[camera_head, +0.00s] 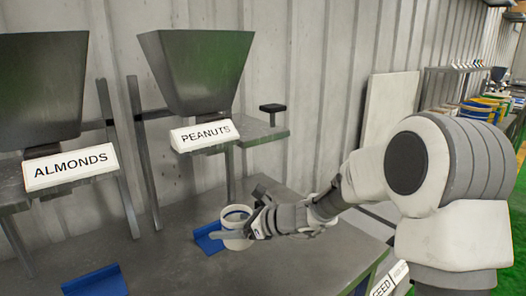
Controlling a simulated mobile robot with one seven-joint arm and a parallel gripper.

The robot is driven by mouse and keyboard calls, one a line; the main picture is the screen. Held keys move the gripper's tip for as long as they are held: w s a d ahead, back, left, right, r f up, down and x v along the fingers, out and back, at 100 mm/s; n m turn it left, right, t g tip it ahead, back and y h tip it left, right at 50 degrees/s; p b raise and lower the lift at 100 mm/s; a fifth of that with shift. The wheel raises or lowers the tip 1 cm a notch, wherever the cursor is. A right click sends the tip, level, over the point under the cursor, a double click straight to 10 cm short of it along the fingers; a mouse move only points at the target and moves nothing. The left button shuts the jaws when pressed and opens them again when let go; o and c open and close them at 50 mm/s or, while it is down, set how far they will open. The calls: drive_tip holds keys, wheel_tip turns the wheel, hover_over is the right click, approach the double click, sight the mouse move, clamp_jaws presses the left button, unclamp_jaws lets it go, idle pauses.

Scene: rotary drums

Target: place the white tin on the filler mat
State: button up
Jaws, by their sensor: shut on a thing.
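The white tin (236,214) is upright under the peanuts hopper, with its open top showing. My gripper (240,233) reaches in from the right and is shut on the tin; a grey finger crosses the tin's front. A blue mat (208,238) shows just left of the tin, on the grey table. The tin hides part of this mat, and I cannot tell whether its base touches the mat or hangs slightly above it. A second blue mat (94,284) lies at the front left, below the almonds hopper, cut by the picture's lower edge.
The peanuts hopper (196,72) with its sign (205,133) stands above the tin. The almonds hopper (42,90) with its sign (70,166) is at the left. Grey posts (146,160) rise between them. The grey table (150,250) is bare between the mats.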

drive_tip(key=s+d+f+m+t+h+p, duration=0.1)
drive_tip(key=s+d+m+t+h+p, duration=0.1)
drive_tip(key=d, duration=0.6)
drive_tip(key=s+d+f+m+t+h+p, duration=0.1)
drive_tip(key=d+m+t+p, duration=0.1)
drive_tip(key=d, duration=0.6)
drive_tip(key=s+d+f+m+t+h+p, duration=0.1)
drive_tip(key=s+d+m+t+h+p, duration=0.1)
drive_tip(key=d+p, duration=0.3)
drive_tip(key=shift+s+d+f+m+t+h, duration=0.15)
drive_tip(key=shift+s+d+m+t+h, duration=0.2)
drive_tip(key=shift+d+m, duration=1.05)
drive_tip(key=shift+d+n, duration=0.5)
drive_tip(key=shift+a, duration=0.1)
